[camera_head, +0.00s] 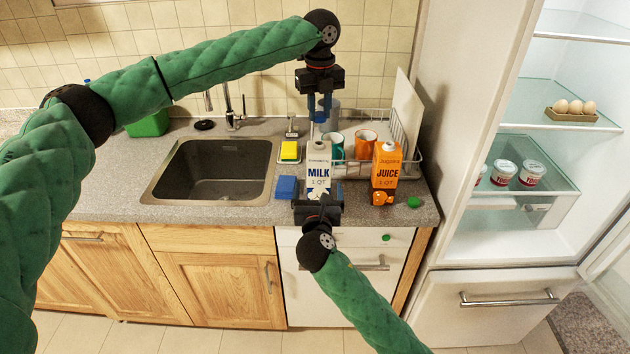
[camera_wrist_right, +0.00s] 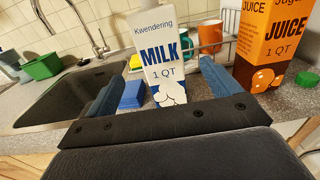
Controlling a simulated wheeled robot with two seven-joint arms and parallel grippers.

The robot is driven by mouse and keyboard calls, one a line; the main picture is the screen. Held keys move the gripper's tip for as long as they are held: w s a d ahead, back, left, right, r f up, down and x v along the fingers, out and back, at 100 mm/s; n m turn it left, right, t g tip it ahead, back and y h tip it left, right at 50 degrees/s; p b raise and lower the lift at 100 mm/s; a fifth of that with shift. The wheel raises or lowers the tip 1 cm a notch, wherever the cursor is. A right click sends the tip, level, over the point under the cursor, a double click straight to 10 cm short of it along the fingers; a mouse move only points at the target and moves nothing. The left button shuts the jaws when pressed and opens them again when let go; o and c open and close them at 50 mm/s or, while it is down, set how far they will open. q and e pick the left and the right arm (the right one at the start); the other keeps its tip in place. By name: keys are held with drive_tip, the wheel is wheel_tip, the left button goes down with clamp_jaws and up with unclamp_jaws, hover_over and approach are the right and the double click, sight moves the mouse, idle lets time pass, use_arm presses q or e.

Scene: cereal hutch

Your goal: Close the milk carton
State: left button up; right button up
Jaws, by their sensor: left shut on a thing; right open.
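The white milk carton (camera_head: 319,176) stands upright near the counter's front edge. It also shows in the right wrist view (camera_wrist_right: 165,60), its very top cut off there. My left gripper (camera_head: 319,112) is directly above the carton's top, pointing down, shut on a small pale piece that looks like the cap; the blue fingers mostly hide it. I cannot tell whether it touches the spout. My right gripper (camera_wrist_right: 160,92) is open in front of the carton, with one finger on each side of its lower part and visible gaps.
An orange juice carton (camera_head: 386,170) stands just right of the milk. A green disc (camera_head: 414,202) lies at the counter's right. A blue sponge (camera_head: 286,187) lies left of the milk, beside the sink (camera_head: 212,170). Mugs (camera_head: 365,143) and a dish rack are behind.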

use_arm(q)
drive_tip(key=shift+o, duration=0.3)
use_arm(e)
drive_tip(key=w, duration=1.2)
drive_tip(key=shift+d, duration=0.1)
drive_tip(key=c, duration=1.5)
use_arm(q)
hover_over(319, 147)
drive_tip(key=shift+f, duration=2.4)
use_arm(e)
drive_tip(key=shift+o, duration=0.2)
drive_tip(key=shift+f, duration=0.1)
use_arm(q)
drive_tip(key=shift+f, duration=0.1)
drive_tip(key=shift+f, duration=0.85)
drive_tip(key=shift+f, duration=0.55)
